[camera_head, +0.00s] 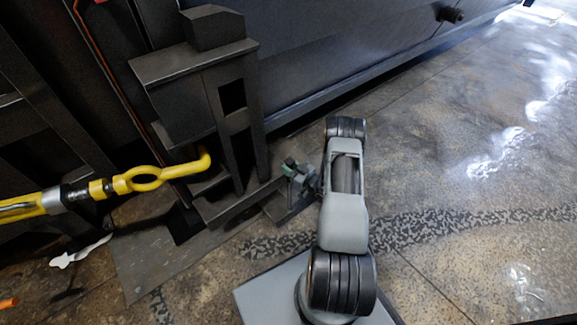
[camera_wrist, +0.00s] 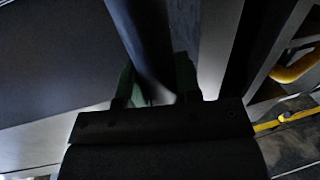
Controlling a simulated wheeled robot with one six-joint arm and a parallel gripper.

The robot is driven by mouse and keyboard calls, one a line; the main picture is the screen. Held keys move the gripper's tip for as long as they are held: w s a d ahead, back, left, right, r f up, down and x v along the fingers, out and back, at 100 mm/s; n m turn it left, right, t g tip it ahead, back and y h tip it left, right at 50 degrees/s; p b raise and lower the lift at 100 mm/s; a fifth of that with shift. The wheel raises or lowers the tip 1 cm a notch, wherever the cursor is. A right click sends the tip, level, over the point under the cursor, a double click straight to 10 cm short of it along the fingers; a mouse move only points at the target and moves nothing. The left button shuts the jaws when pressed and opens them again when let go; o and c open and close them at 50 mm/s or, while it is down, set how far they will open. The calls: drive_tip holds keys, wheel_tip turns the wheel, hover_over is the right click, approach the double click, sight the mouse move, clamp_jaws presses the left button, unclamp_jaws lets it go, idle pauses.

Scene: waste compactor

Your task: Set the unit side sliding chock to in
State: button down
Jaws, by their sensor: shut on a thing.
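My gripper (camera_head: 291,168), with green fingers, is low beside the foot of a dark upright metal frame (camera_head: 239,135). In the wrist view my gripper (camera_wrist: 156,82) has one green finger on each side of a dark bar (camera_wrist: 143,38) and is shut on it. The bar runs up and away from the fingers and appears to be part of the sliding chock. Its lower end is hidden between the fingers. In the head view the held part is too small and dark to make out, so I cannot tell the chock's position.
A yellow hook and turnbuckle (camera_head: 140,180) reaches in from the left, above the floor plate (camera_head: 150,262). The dark compactor wall (camera_head: 340,45) runs along the back. A white scrap (camera_head: 80,252) lies at left. Open concrete floor (camera_head: 480,180) is at right.

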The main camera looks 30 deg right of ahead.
drive_tip(key=c, duration=0.8)
unclamp_jaws()
drive_tip(key=shift+a, duration=0.4)
drive_tip(key=shift+d, duration=0.15)
drive_tip(key=shift+s, duration=0.15)
drive_tip(key=p+v, duration=0.3)
drive_tip(key=v, duration=1)
drive_tip(key=shift+s, duration=0.3)
drive_tip(key=shift+d, duration=0.15)
